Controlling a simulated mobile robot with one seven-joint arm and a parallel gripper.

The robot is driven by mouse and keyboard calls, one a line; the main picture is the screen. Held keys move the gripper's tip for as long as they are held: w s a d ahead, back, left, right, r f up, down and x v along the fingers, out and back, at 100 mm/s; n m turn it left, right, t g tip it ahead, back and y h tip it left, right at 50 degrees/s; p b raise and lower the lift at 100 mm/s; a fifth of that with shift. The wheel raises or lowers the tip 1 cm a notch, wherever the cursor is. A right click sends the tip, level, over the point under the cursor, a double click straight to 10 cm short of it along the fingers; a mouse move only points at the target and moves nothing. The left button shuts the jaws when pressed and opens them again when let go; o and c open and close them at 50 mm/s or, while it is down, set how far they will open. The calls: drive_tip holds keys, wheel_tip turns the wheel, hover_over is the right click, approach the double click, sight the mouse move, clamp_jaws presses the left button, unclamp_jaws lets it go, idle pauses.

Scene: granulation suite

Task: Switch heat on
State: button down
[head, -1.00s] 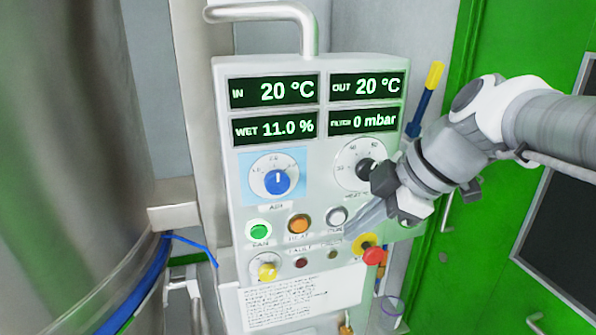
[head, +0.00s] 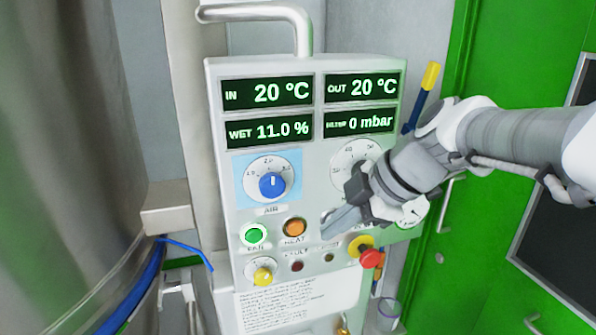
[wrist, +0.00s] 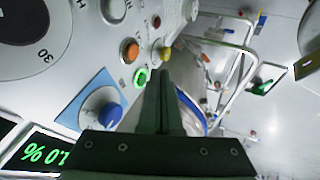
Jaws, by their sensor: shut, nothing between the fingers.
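The orange HEAT button (head: 294,228) is on the control panel, right of the green-lit FAN button (head: 254,235). The HEAT button also shows in the wrist view (wrist: 130,52), left of the fingers, with the FAN button (wrist: 141,77) below it. My gripper (head: 328,228) is shut and empty, its fingertips a short way right of the HEAT button in the head view. The fingers (wrist: 163,75) are together in the wrist view. I see no contact with the button. My gripper hides the white button right of HEAT and much of the right dial.
The panel also carries a blue AIR knob (head: 273,185), a yellow knob (head: 263,276) and a red mushroom button (head: 371,258) below my gripper. Displays read IN 20 °C, OUT 20 °C, WET 11.0 % and 0 mbar. A large steel vessel (head: 70,150) stands at left.

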sight(295, 228)
drive_tip(key=shift+w+a+f+p, duration=0.25)
drive_tip(key=shift+w+a+f, duration=0.5)
drive_tip(key=shift+w, duration=0.25)
drive_tip(key=shift+w+a+f+p, duration=0.3)
drive_tip(key=shift+w+a+f, duration=0.3)
drive_tip(key=shift+w+f, duration=0.35)
drive_tip(key=shift+w+a+f+p, duration=0.25)
drive_tip(key=shift+w+a+f, duration=0.5)
drive_tip(key=shift+w, duration=0.3)
